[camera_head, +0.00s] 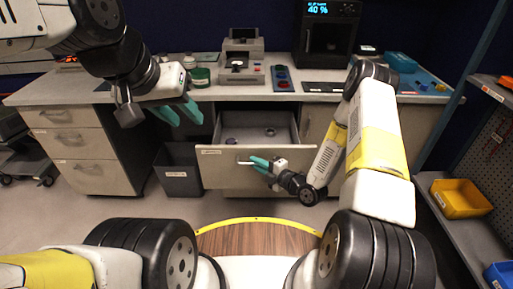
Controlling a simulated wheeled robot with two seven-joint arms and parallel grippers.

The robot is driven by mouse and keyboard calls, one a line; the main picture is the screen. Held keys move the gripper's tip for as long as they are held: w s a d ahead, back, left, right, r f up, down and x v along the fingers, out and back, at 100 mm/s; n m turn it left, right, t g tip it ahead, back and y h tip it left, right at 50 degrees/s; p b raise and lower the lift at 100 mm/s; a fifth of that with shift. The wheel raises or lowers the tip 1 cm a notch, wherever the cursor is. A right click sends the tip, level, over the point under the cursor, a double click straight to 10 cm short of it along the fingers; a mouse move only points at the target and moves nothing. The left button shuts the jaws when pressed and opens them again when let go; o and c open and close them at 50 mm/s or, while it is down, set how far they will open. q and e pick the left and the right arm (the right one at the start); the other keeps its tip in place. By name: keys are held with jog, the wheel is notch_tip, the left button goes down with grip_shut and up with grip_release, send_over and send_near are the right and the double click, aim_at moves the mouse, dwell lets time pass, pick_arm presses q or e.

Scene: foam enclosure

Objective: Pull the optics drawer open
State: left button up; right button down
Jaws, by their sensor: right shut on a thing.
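The optics drawer (225,170) is below the bench in the middle of the head view. It stands pulled out, and small round items show inside it. My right gripper (256,162) is at the drawer's front, shut on the drawer handle (243,162); its fingers hide part of the handle. My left gripper (181,112) is raised in front of the bench edge, left of the drawer. Its two teal fingers are apart with nothing seen between them.
A grey bin (180,172) stands on the floor left of the drawer. A drawer cabinet (80,150) is at the left. The bench (205,97) carries instruments. A shelf with a yellow bin (461,199) is at the right. The floor before the drawer is clear.

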jog(key=c, duration=1.5)
grip_release()
jog(key=v, duration=0.7)
jog(key=shift+s+d, duration=0.25)
jog(key=shift+d, duration=0.05)
